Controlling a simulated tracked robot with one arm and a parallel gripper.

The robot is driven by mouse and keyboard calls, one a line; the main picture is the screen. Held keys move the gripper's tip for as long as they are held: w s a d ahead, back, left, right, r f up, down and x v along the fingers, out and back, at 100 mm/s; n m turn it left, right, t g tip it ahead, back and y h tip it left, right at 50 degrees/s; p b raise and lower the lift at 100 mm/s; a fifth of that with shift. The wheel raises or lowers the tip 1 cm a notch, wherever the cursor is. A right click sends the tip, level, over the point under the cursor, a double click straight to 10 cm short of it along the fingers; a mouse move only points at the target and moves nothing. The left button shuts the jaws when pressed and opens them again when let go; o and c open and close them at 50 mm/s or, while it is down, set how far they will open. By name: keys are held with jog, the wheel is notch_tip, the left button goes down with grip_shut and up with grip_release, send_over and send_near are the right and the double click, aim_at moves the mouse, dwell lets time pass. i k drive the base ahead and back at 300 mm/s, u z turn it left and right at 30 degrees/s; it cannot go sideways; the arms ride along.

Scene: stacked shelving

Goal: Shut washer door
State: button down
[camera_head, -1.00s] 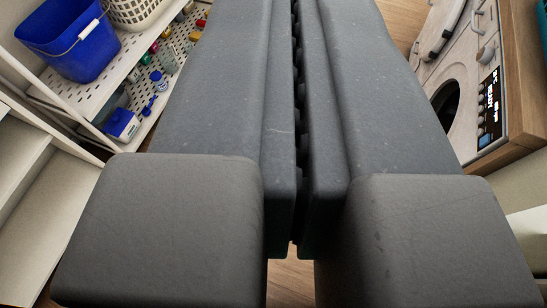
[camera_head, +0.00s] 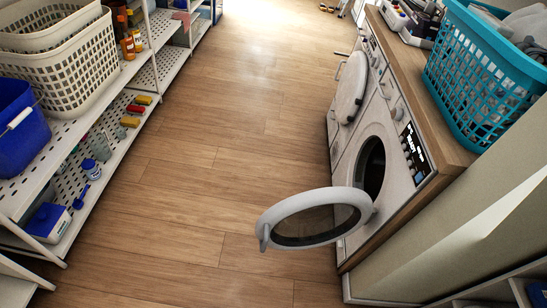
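A white washer (camera_head: 405,180) stands at the right with its front facing left. Its round door (camera_head: 313,218), a white ring around dark glass, is swung wide open and sticks out over the floor. The dark round drum opening (camera_head: 371,167) is uncovered behind it. A second machine stands behind it, and its round grey-white door (camera_head: 351,87) seems to stand out from the front; how far is hard to tell. My gripper is not in view now.
A wooden counter (camera_head: 432,135) tops the machines and carries a teal laundry basket (camera_head: 480,75). A white shelf at the left holds cream baskets (camera_head: 75,75), a blue bucket (camera_head: 15,130) and bottles. The wooden floor (camera_head: 200,160) between is clear.

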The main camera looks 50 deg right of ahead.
aim_at(319, 217)
jog(key=z, duration=0.1)
jog(key=k, duration=1.1)
jog(key=z, duration=0.4)
jog(key=i, duration=1.05)
jog(key=u, duration=0.05)
